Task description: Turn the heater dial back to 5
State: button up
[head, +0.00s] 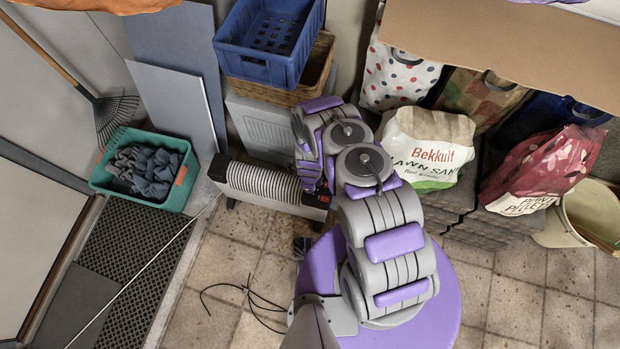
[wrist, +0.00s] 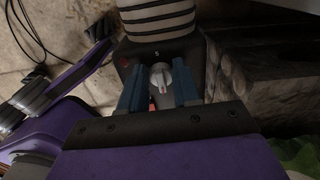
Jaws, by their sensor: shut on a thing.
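The heater (head: 268,184) is a low ribbed white radiator with dark end caps, standing on the floor left of my arm in the head view. Its ribs (wrist: 157,20) and dark end panel also show at the top of the wrist view. The dial (wrist: 160,76) is a small light grey knob on that panel, with a pale mark above it too small to read for certain. My gripper (wrist: 159,88) is shut on the dial, one blue-grey finger on each side. In the head view my arm hides the dial and most of the gripper.
A red switch (head: 324,198) sits on the heater's end. A black cable (head: 245,290) lies on the tiles at the front. A blue crate (head: 270,45) stands behind the heater, a green tub (head: 184,181) is at left, and bags (head: 428,148) stand at right.

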jog(key=shift+c, duration=1.1)
